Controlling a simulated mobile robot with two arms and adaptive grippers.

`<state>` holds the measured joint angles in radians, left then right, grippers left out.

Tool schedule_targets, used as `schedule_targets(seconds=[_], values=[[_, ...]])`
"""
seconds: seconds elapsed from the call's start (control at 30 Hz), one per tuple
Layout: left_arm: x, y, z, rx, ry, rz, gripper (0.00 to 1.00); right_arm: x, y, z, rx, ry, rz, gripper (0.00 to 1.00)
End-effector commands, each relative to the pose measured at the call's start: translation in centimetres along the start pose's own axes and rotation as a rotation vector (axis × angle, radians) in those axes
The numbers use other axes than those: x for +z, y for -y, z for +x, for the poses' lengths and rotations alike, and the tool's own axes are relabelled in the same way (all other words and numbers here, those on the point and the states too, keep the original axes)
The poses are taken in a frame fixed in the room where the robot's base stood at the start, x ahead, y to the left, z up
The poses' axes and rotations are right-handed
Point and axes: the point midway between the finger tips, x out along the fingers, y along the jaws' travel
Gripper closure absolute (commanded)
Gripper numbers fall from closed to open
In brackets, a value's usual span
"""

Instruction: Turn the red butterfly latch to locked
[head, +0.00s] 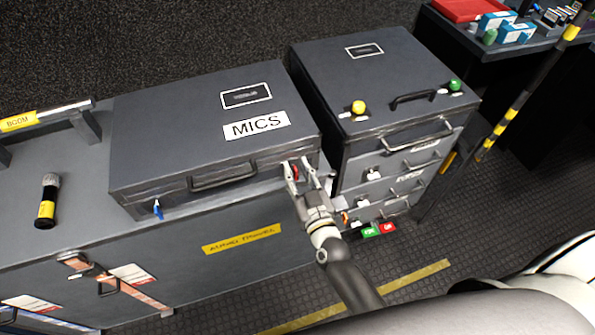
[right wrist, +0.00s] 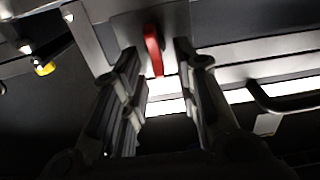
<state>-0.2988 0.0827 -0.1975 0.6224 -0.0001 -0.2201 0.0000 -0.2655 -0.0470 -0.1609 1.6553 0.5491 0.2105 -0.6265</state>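The red butterfly latch (head: 293,171) is on the front of the MICS case (head: 160,158), near its right end. In the right wrist view the red latch (right wrist: 153,50) is a narrow tab standing out from a grey plate, between the fingers. My right gripper (head: 305,172) is at the latch, its fingers spread on either side of it. In the right wrist view the gripper (right wrist: 158,62) is open, with a gap on both sides of the tab. A blue latch (head: 158,209) is at the case's left front. My left gripper is not in view.
The case rests on a grey trunk (head: 60,215) with a microphone (head: 48,200) on it. A drawer cabinet (head: 375,90) with handles and knobs stands close to the right. A striped pole (head: 515,100) stands further right.

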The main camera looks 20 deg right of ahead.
Motion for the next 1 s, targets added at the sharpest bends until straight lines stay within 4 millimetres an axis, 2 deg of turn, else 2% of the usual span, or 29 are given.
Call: schedule_targets(seconds=[0.17, 0.4, 0.77, 1.0], values=[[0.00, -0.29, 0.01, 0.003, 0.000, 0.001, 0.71, 0.01, 0.00, 0.00, 0.000, 0.000, 0.000, 0.71], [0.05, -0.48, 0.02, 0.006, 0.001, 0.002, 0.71, 0.01, 0.00, -0.01, 0.000, 0.000, 0.000, 1.00], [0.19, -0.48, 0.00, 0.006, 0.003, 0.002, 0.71, -0.18, -0.04, 0.07, 0.001, -0.004, 0.004, 1.00], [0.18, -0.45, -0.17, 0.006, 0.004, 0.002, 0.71, -0.34, -0.20, 0.14, 0.001, -0.007, 0.072, 1.00]])
